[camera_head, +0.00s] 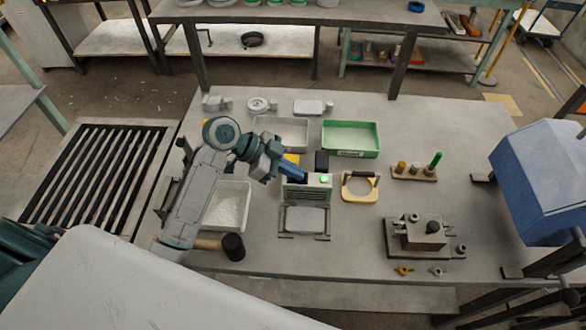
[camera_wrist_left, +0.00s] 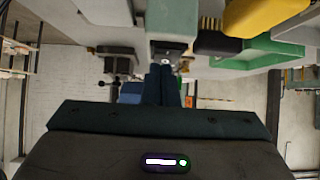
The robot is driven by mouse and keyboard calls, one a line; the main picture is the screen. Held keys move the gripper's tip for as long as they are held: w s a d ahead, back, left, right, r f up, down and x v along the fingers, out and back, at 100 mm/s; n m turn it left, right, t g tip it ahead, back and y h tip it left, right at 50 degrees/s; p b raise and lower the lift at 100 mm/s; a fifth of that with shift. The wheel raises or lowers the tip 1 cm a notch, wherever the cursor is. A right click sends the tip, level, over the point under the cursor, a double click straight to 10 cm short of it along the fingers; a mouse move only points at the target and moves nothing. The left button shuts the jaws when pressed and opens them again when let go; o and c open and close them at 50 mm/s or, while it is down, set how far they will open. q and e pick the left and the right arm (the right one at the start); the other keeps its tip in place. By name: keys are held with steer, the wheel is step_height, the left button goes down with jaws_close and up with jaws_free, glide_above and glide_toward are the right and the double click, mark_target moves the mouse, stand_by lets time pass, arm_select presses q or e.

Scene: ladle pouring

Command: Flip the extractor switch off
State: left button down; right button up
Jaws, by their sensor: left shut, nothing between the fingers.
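My left gripper (camera_head: 301,176) reaches in from the left. Its blue fingers are shut and empty, with their tips over the left part of the extractor's top, left of the green light. In the left wrist view the shut fingers (camera_wrist_left: 160,84) point at a small dark block with a light spot (camera_wrist_left: 171,55). I cannot tell whether they touch it. My right gripper is not in view.
A green tray (camera_head: 350,139) and a dark block (camera_head: 321,161) stand behind the extractor. A black-headed mallet (camera_head: 233,247) lies at the front edge.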

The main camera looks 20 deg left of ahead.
arm_select(q)
steer(key=shift+f, duration=0.35)
steer(key=shift+d+r, duration=0.1)
steer(key=shift+r, duration=0.05)
steer(key=shift+w+d+r, duration=0.1)
steer(key=shift+d, duration=0.25)
steer(key=shift+w+d+r, duration=0.1)
steer(key=shift+w+d, duration=0.1)
steer(key=shift+d, duration=0.25)
steer(key=shift+a, duration=0.1)
